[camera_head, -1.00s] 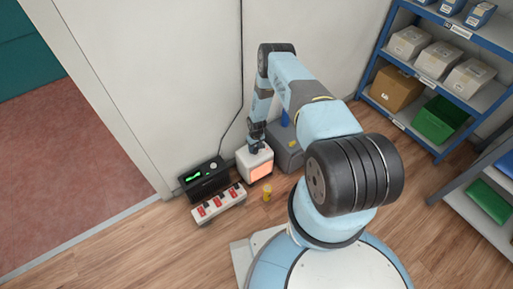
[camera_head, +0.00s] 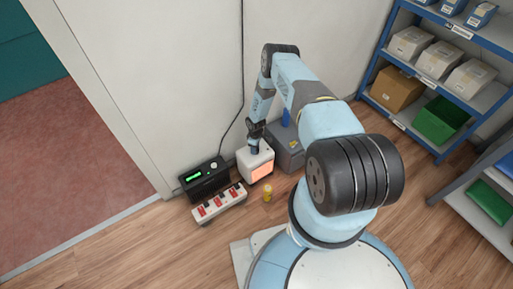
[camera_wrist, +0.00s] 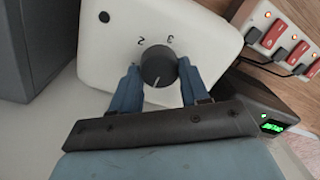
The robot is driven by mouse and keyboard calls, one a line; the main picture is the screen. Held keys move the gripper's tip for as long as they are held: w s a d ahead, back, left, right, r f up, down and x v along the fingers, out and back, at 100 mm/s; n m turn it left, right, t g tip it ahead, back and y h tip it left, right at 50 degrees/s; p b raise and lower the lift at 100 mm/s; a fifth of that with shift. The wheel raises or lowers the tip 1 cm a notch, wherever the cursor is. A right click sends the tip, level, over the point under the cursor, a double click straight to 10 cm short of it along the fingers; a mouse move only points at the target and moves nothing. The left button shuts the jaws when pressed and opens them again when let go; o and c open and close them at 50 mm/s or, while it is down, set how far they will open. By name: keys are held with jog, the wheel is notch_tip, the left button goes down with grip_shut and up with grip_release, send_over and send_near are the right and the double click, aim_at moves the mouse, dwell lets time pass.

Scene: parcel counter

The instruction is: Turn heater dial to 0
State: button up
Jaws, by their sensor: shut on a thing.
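The heater (camera_head: 256,161) is a small white box on the floor by the wall, with an orange glowing front; its white top (camera_wrist: 205,30) fills the upper middle of the wrist view. The round black dial (camera_wrist: 158,64) sits on that top, with the numerals 2 and 3 upside down beyond it. A pale pointer mark shows on the dial's side nearest my gripper's palm, away from those numerals. My gripper (camera_wrist: 159,82) has its blue fingers on either side of the dial and is shut on it. In the head view my gripper (camera_head: 254,146) is over the heater's top.
A power strip (camera_head: 219,204) with red switches lies left of the heater. A black box (camera_head: 204,181) with a green display stands behind the strip. A yellow cylinder (camera_head: 268,194) stands in front of the heater. A grey box (camera_head: 288,152) is close on the right.

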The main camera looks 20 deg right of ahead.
jog(key=shift+w+r, duration=0.1)
jog(key=shift+w, duration=0.1)
jog(key=o, duration=0.8)
jog(key=shift+o, duration=1.2)
jog(key=shift+s, duration=0.1)
notch_tip(320, 180, up, 14)
jog(key=shift+w+d+f, duration=0.25)
jog(key=shift+w, duration=0.1)
